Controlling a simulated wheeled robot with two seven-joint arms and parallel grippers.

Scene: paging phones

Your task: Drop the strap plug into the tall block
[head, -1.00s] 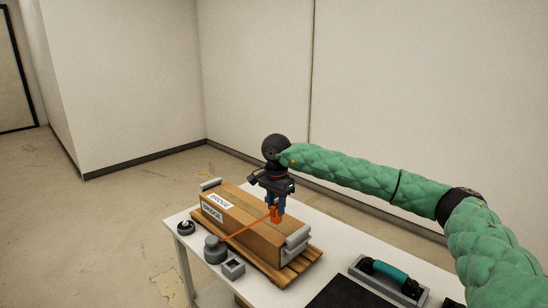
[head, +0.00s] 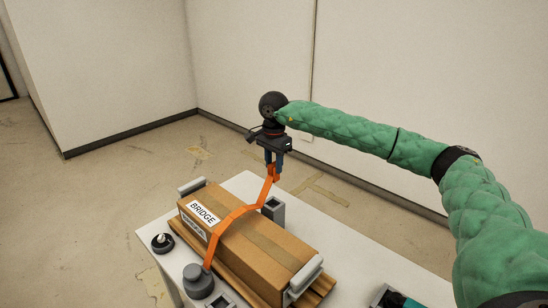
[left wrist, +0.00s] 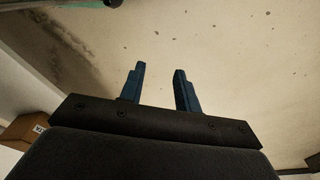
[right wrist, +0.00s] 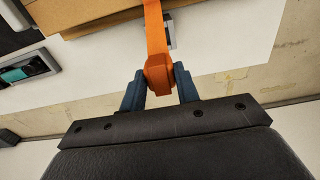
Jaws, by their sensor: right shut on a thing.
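The orange strap plug (head: 273,174) is held by my right gripper (head: 274,160), which is shut on it above the far side of the carton. In the right wrist view the plug (right wrist: 158,76) sits between the blue fingers (right wrist: 159,80). The orange strap (head: 238,214) runs from a grey round reel (head: 197,281) up over the carton to the plug. The grey tall block (head: 273,208), with a dark opening on top, stands behind the carton, below the plug and apart from it. My left gripper (left wrist: 159,80) is open and empty, seen only in its wrist view.
The brown carton (head: 260,253) labelled BRIDGE lies on a wooden pallet (head: 320,288), with grey end pieces (head: 304,275). A lower grey block (head: 221,301) is by the reel. A dark round item (head: 162,242) stands at left.

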